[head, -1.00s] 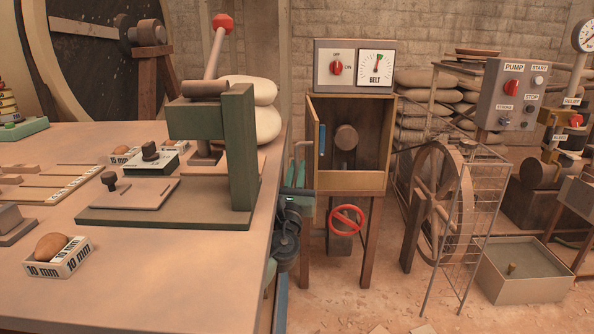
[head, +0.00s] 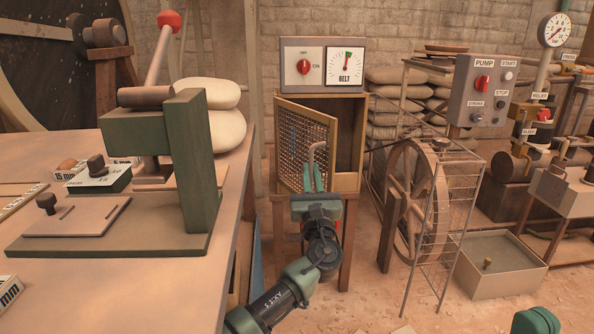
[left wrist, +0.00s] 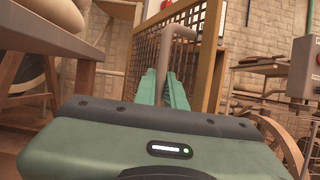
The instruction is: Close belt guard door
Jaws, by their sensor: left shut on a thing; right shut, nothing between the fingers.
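The belt guard door (head: 296,125) is a yellow-framed wire-mesh door on the front of a wooden guard box (head: 349,140). It stands partly open, hinged at the left, with a gap at its right. A grey bent handle (head: 311,152) sticks out near its free edge. My left gripper (head: 315,180) is in front of the door, with its green fingers shut on the handle. In the left wrist view the fingers (left wrist: 168,88) meet at the handle (left wrist: 180,32), beside the mesh door (left wrist: 200,55).
A workbench (head: 120,280) with a green press (head: 190,170) stands left. A belt panel (head: 335,65) tops the guard box. A spoked wheel (head: 408,200) in a wire cage stands right. A red handwheel below the box is mostly hidden behind my left arm.

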